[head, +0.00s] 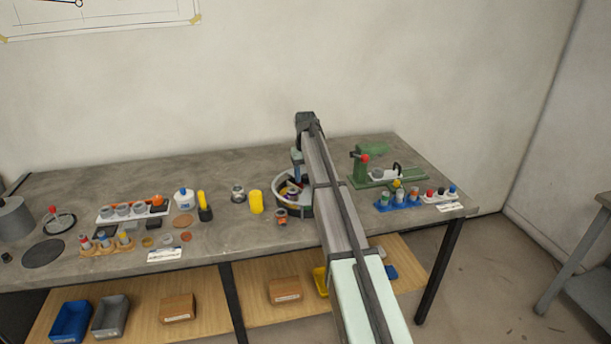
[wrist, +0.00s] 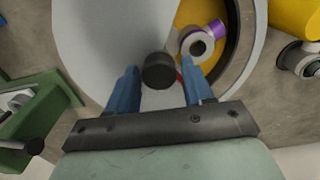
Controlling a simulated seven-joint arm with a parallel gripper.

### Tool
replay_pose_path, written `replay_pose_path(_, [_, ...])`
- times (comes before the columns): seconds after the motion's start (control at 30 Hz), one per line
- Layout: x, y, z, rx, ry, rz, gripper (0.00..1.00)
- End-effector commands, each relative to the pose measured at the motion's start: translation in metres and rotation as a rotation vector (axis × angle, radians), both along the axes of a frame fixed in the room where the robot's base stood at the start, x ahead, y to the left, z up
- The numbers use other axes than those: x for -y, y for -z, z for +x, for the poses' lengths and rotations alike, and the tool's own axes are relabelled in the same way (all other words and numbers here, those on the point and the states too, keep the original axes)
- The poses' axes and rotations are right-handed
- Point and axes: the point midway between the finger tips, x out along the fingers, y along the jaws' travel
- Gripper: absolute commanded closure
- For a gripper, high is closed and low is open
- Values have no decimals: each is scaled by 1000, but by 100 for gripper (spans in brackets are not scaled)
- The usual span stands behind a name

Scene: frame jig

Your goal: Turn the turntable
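A dark round knob (wrist: 158,72) stands up near the cover's edge. A part with a grey ring and purple band (wrist: 202,42) sits in the yellow section. My gripper (wrist: 160,88) is over the turntable, its blue fingers apart on either side of the knob. Small gaps show between fingers and knob; I cannot tell their heights.
A green fixture (head: 372,170) stands right of the turntable, with a blue rack (head: 398,203) in front. A yellow cylinder (head: 256,202) and a small orange-and-grey part (head: 281,216) stand close on the left and front. Several racks and parts fill the bench's left side.

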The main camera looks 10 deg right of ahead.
Motion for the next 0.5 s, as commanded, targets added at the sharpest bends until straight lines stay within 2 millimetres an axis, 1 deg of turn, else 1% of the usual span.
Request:
replay_pose_path(0.03, [0, 0, 0, 0, 0, 0, 54])
replay_pose_path(0.07, [0, 0, 0, 0, 0, 0, 57])
replay_pose_path(0.5, [0, 0, 0, 0, 0, 0, 99])
